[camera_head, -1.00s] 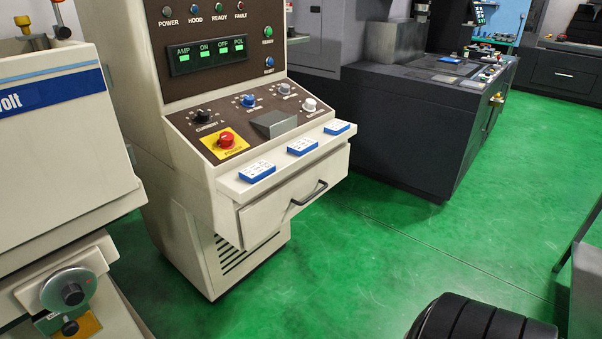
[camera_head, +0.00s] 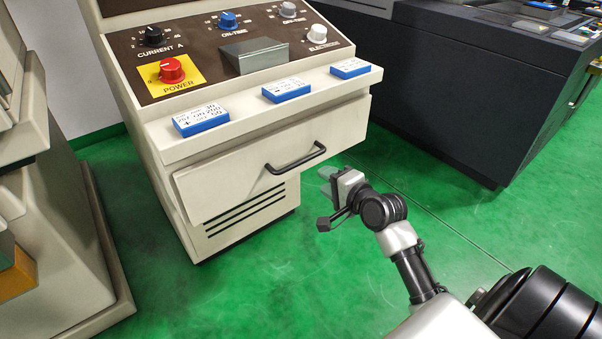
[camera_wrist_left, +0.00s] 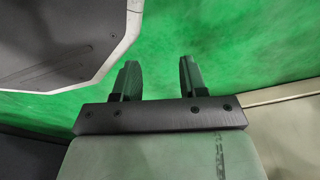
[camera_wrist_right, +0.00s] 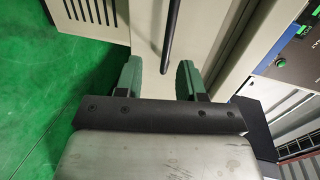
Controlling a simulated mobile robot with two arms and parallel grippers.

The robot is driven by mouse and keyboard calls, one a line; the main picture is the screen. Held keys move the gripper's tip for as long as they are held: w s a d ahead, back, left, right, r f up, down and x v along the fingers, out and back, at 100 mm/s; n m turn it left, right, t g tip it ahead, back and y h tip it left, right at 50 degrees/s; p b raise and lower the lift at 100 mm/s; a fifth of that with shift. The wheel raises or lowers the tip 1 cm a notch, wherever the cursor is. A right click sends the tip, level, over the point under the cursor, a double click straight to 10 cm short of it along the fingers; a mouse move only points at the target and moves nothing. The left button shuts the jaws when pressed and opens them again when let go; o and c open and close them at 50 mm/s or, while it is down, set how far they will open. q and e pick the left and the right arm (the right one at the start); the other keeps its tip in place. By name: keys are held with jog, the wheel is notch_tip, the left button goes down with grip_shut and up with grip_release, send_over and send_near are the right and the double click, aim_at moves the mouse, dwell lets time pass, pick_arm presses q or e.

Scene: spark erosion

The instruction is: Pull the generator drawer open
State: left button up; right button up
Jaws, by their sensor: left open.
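The generator drawer (camera_head: 225,186) is a cream front panel under the console's ledge, and it looks shut. Its black bar handle (camera_head: 296,160) runs across the front. My right gripper (camera_head: 327,182) is just right of and below the handle, apart from it. In the right wrist view, my right gripper (camera_wrist_right: 157,77) is open and empty. The handle (camera_wrist_right: 171,32) there lies ahead of the gap between the fingers, in front of the drawer's panel (camera_wrist_right: 148,35). My left gripper (camera_wrist_left: 160,78) shows only in its wrist view, open and empty over green floor.
The sloping console above has knobs and a red power knob (camera_head: 172,71). Several blue-and-white blocks (camera_head: 201,120) lie on the ledge. A dark machine (camera_head: 470,90) stands at the right and a cream machine (camera_head: 65,220) at the left.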

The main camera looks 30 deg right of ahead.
aim_at(301, 163)
jog(key=x, duration=0.3)
jog(key=r+b+x, duration=0.1)
jog(key=x, duration=0.5)
jog(key=shift+w+a+r, duration=0.15)
jog(key=shift+w+a, duration=0.1)
jog(key=shift+w, duration=0.6)
pick_arm(q)
jog(key=w+r, duration=0.3)
jog(key=w, duration=0.1)
jog(key=shift+d+r, duration=0.25)
jog(key=shift+r, duration=0.05)
pick_arm(e)
grip_shut()
